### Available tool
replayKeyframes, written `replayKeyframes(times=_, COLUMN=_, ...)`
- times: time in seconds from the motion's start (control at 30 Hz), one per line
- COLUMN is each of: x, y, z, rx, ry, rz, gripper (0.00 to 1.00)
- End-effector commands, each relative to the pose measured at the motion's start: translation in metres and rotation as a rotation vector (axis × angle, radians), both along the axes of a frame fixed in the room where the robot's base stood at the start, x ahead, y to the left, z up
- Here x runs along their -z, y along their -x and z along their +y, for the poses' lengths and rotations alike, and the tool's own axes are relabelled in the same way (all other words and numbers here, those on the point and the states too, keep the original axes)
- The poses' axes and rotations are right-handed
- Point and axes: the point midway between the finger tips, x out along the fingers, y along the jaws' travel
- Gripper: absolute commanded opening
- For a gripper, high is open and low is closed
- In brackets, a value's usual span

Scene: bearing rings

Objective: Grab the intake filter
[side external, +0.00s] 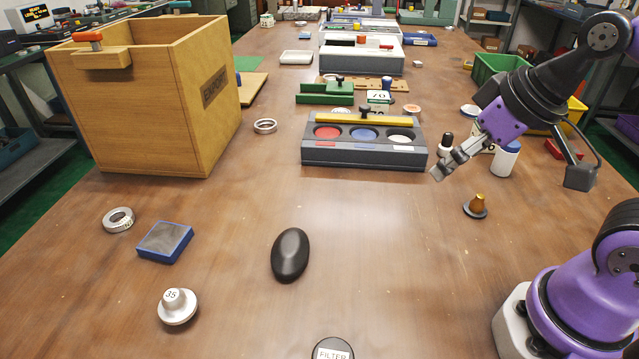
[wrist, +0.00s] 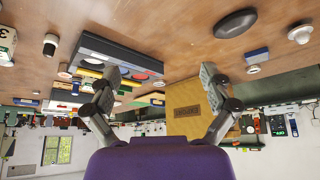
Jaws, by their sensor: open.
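The intake filter (side external: 333,348) is a dark round piece with a white label reading FILTER. It lies at the bottom edge of the side view, partly cut off by the frame, and I do not see it in the wrist view. My gripper (side external: 437,172) is in the air at the right of the side view, beyond the filter and well apart from it. In the wrist view, my gripper (wrist: 160,73) has its two fingers spread wide with nothing between them.
A black oval object (side external: 290,254), a silver knob marked 35 (side external: 177,308), a blue-edged block (side external: 165,241) and a metal ring (side external: 119,220) lie around the front. A brass-topped piece (side external: 477,206), a grey three-well tray (side external: 364,157) and a wooden bin (side external: 140,110) stand farther back.

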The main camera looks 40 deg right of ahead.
Motion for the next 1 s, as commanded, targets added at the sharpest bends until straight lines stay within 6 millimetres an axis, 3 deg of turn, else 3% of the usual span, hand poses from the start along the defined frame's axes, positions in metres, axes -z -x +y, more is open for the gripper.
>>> replayKeyframes(times=0.17, x=0.001, y=-0.007, z=0.019, rx=-0.014, ry=-0.038, rz=0.049, gripper=0.93)
replayKeyframes(times=0.27, x=0.004, y=-0.015, z=0.057, rx=-0.024, ry=-0.088, rz=0.142, gripper=0.93)
replayKeyframes(times=0.37, x=0.013, y=-0.017, z=0.108, rx=-0.018, ry=-0.115, rz=0.262, gripper=0.93)
replayKeyframes(times=0.5, x=0.032, y=-0.001, z=0.178, rx=0.013, ry=-0.092, rz=0.399, gripper=0.93)
replayKeyframes(times=0.6, x=0.046, y=0.017, z=0.213, rx=0.041, ry=-0.056, rz=0.456, gripper=0.93)
replayKeyframes(times=0.77, x=0.061, y=0.035, z=0.238, rx=0.069, ry=-0.019, rz=0.491, gripper=0.93)
replayKeyframes(times=1.0, x=0.099, y=0.037, z=0.24, rx=0.079, ry=-0.014, rz=0.496, gripper=0.93)
